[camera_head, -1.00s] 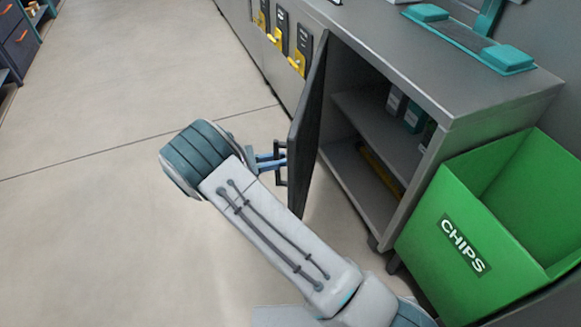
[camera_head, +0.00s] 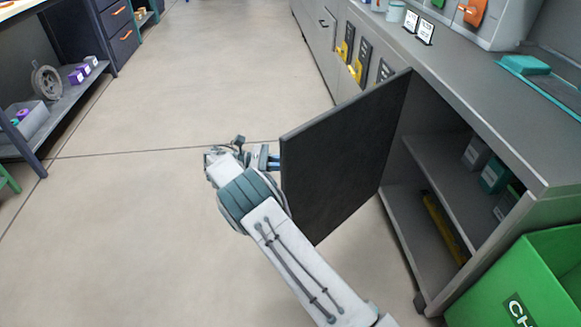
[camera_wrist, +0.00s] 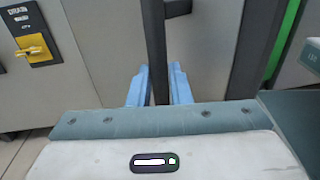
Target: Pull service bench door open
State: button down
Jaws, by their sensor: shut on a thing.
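The service bench door (camera_head: 345,155) is a dark panel standing wide open, swung out from the grey bench (camera_head: 470,115). Its dark bar handle (camera_wrist: 156,45) shows upright in the wrist view. My gripper (camera_wrist: 158,85) has its blue fingers on either side of the handle bar, shut on it. In the head view my gripper (camera_head: 273,163) is at the door's outer left edge, and the panel hides the handle. The open cabinet shows a shelf (camera_head: 447,180) with small boxes (camera_head: 495,174) and a yellow item (camera_head: 443,226) below.
A green chips bin (camera_head: 535,275) stands right of the cabinet opening. A low shelf unit (camera_head: 60,120) and drawers (camera_head: 118,35) are at the left. Yellow latches (camera_head: 356,70) line the bench front beyond the door. The floor (camera_head: 160,220) left of my arm is clear.

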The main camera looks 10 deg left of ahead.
jog(key=shift+w, duration=0.25)
jog(key=shift+w+d, duration=0.1)
jog(key=shift+d, duration=0.1)
jog(key=c, duration=1.4)
grip_release()
jog(key=shift+w+d, duration=0.1)
jog(key=shift+d, duration=0.1)
jog(key=shift+c, duration=0.2)
jog(key=shift+a, duration=0.1)
